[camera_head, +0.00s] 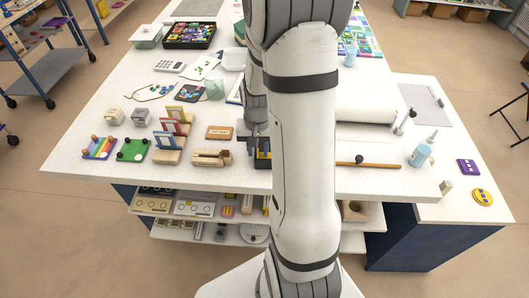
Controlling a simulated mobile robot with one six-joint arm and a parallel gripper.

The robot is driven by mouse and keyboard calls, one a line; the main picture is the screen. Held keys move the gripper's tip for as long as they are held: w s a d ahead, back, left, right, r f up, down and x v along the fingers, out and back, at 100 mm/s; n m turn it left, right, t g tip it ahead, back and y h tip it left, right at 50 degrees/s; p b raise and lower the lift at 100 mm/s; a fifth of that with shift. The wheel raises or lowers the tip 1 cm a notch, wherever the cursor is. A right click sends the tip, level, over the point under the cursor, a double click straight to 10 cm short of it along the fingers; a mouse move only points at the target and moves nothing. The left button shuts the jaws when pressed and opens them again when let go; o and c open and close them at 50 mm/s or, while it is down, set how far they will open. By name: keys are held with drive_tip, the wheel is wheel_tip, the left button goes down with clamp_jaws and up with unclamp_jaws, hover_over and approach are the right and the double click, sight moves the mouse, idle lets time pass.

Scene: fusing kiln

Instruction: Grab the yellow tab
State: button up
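My gripper (256,136) points down near the front middle of the white worktable (75,168), with my arm hiding its right side. Just below it is a small block with dark blue and yellow parts (262,158), partly hidden by my arm. The yellow on it may be the yellow tab, but it is too small to tell. I cannot see whether the fingers touch it, or whether they are open or shut.
Left of my gripper are a wooden block (211,158), an orange-brown plaque (219,133) and upright frames on wooden bases (167,157). Right of my arm are a brown rod (375,165) and a bottle (420,156). A yellow disc (482,197) lies at far right.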

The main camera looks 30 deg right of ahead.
clamp_jaws()
idle(0.5)
